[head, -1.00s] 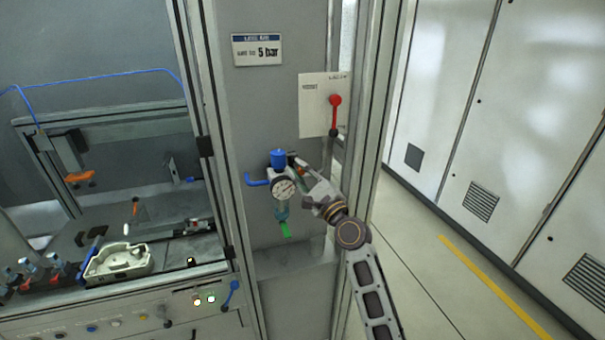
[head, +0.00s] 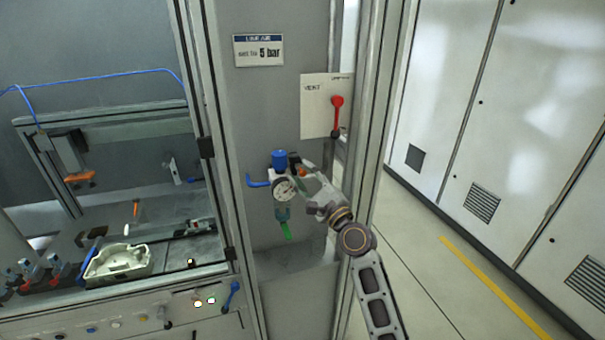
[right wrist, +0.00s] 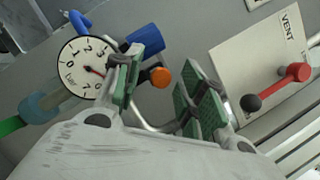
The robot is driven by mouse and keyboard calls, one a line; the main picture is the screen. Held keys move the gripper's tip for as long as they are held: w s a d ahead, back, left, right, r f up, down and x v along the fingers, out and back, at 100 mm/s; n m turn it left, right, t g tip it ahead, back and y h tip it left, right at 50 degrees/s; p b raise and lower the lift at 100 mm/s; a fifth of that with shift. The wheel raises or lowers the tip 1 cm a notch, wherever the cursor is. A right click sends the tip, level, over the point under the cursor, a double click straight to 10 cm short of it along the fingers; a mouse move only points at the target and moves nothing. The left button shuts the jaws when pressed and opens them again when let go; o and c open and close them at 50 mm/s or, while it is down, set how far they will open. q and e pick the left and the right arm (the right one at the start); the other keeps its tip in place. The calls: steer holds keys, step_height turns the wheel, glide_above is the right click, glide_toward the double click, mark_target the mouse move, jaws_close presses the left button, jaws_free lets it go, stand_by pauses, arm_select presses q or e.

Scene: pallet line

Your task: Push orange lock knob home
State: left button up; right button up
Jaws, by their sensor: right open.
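The orange lock knob (right wrist: 160,77) shows in the right wrist view between the two finger pads, nearer the left one. It also shows small in the head view (head: 301,171), at the right side of the regulator. My right gripper (head: 305,170) is open, its fingers reaching to the regulator from the right. In the right wrist view its green pads (right wrist: 158,92) stand apart with nothing gripped; I cannot tell whether the left pad touches the knob. The blue regulator cap (head: 280,159) sits above the round pressure gauge (head: 285,190). My left gripper is out of view.
A red lever (head: 337,108) on a white VENT plate (head: 314,92) stands above and right of my right gripper. A cabinet frame post is close to my right arm. A workstation with a pale casting (head: 117,262) lies at left.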

steer(key=v, duration=1)
steer(key=shift+s, duration=0.2)
steer(key=shift+d, duration=0.15)
stand_by(0.4)
